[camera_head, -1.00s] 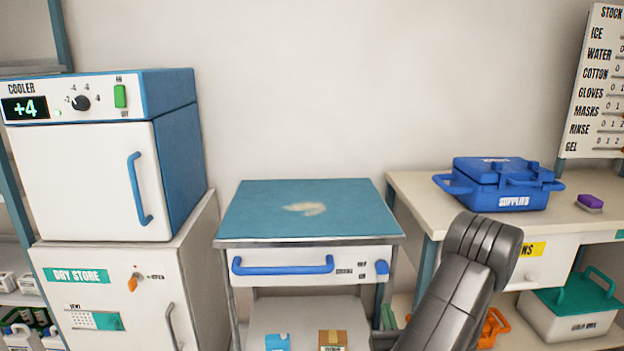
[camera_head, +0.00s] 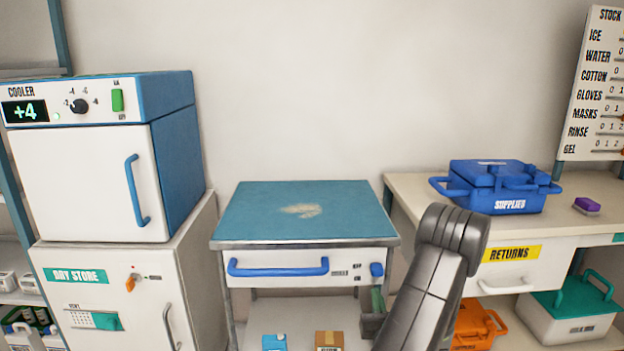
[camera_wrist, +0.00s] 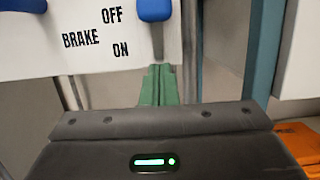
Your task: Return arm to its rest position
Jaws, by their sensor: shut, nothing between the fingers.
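My arm (camera_head: 433,275) rises in the lower right middle of the head view, its dark grey links bent at a rounded elbow. My gripper (camera_head: 377,297) shows partly behind it, with green fingers close to the front right of the blue-topped cart (camera_head: 245,215). In the wrist view my gripper (camera_wrist: 158,72) has its green fingers together, with nothing between them. The fingers point toward the cart's white front with the brake lever (camera_wrist: 155,10). I cannot tell the exact gap to the cart.
A cooler (camera_head: 80,185) stands on a dry store cabinet (camera_head: 180,270) at left. A blue supplies case (camera_head: 510,202) sits on the right table (camera_head: 410,187). An orange bin (camera_head: 475,325) and a white box with a teal lid (camera_head: 575,325) are beneath. The cart top is clear.

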